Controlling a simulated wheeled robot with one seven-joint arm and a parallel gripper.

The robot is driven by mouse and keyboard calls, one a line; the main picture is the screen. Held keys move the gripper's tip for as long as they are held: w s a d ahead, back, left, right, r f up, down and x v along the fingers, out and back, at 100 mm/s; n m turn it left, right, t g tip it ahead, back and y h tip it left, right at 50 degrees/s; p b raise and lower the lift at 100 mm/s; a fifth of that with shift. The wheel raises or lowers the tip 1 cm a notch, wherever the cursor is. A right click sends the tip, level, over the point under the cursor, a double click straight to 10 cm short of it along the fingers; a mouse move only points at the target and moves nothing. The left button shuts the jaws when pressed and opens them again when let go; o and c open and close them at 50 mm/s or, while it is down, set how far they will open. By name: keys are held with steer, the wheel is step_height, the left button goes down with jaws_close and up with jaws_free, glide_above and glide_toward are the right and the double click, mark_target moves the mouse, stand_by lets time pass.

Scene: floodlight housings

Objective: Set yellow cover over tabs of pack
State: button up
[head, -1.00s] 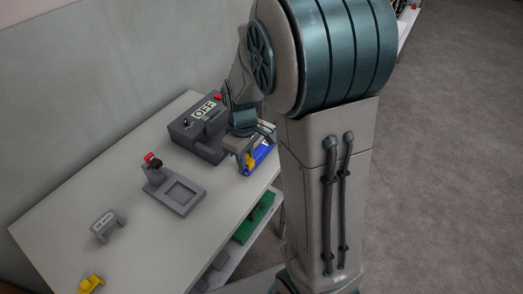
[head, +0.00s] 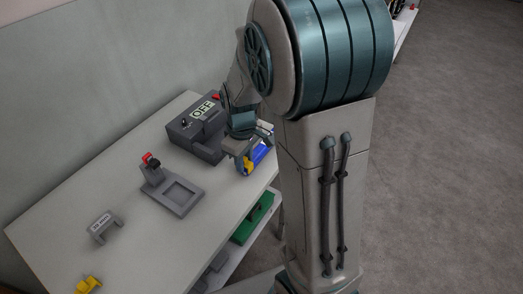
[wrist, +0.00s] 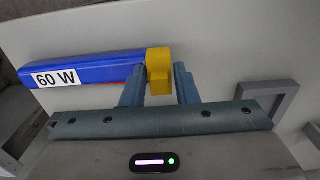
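The blue pack (wrist: 95,70), with a white "60 W" label, lies across the upper left of the wrist view. The yellow cover (wrist: 160,60) is at the pack's right end, in line with it. How far the cover is over the tabs is hidden. My gripper (wrist: 160,76) has a finger on each side of the cover, close against it, and looks shut on it. In the head view the yellow cover (head: 247,165) and the blue pack (head: 262,155) show under my gripper at the table's right edge, partly hidden by my arm.
A grey box with an "OFF" display (head: 203,108) stands beside my gripper. A grey fixture with a red knob (head: 177,190), a small grey bracket (head: 104,224) and another yellow piece (head: 89,285) are on the table (head: 135,245). A green item (head: 253,218) sits on the lower shelf.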

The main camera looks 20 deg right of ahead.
steer(key=shift+o, duration=1.3)
step_height(320, 180, up, 14)
steer(key=p, duration=0.2)
steer(key=s+r+m+t+p, duration=0.2)
steer(key=s+m+p, duration=0.3)
steer(key=s, duration=0.8)
steer(key=shift+s+r+m+t, duration=0.4)
steer(key=shift+r+m, duration=0.4)
steer(key=shift+m, duration=0.4)
steer(key=shift+a, duration=0.1)
